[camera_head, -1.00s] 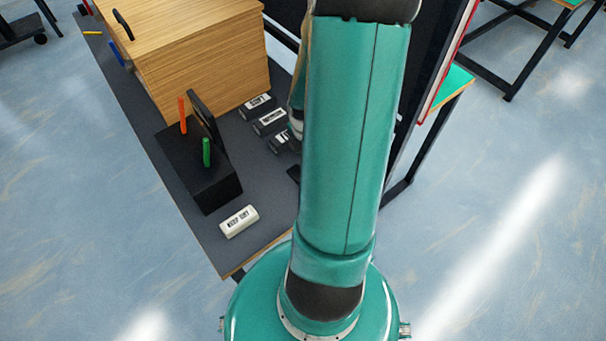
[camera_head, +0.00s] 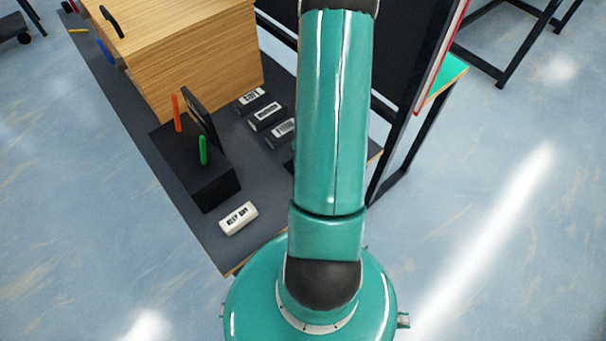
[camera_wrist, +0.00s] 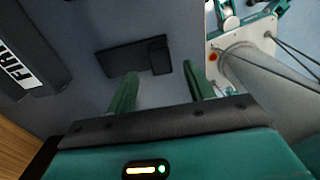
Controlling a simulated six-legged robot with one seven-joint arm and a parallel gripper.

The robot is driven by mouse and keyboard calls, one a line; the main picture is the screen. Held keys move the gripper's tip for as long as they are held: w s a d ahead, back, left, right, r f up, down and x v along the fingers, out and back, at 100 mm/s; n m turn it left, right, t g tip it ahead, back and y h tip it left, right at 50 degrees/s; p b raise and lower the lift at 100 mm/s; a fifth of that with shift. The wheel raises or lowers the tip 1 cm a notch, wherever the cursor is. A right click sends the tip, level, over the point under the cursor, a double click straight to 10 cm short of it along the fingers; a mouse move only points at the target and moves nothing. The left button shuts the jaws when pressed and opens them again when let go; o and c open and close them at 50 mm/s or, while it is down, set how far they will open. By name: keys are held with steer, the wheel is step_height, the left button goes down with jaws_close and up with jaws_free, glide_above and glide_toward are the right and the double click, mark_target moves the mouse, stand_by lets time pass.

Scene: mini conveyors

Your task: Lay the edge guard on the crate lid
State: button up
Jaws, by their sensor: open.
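A black angled piece, which looks like the edge guard (camera_wrist: 128,57), lies on the grey bench top in the wrist view. It is ahead of my gripper (camera_wrist: 160,72), whose two green fingers are open and apart with nothing between them. In the head view my arm hides the gripper and most of this spot. The wooden crate (camera_head: 190,75) stands at the back left of the bench. Its flat lid (camera_head: 165,20) has a dark handle near the left edge, and the far part of the lid is cut off by the frame.
On the bench (camera_head: 215,255), a black holder (camera_head: 205,185) carries an orange and a green stick. A white "KEEP DRY" block (camera_head: 239,218) lies in front. Dark labelled blocks (camera_head: 266,116) lie beside the crate. A dark upright panel (camera_head: 405,60) stands right of the arm.

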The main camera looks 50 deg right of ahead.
steer(key=shift+s+d+f, duration=0.1)
steer(key=shift+d+f, duration=0.05)
steer(key=shift+f, duration=2.15)
steer(key=c, duration=1.1)
jaws_close()
steer(key=shift+r, duration=0.15)
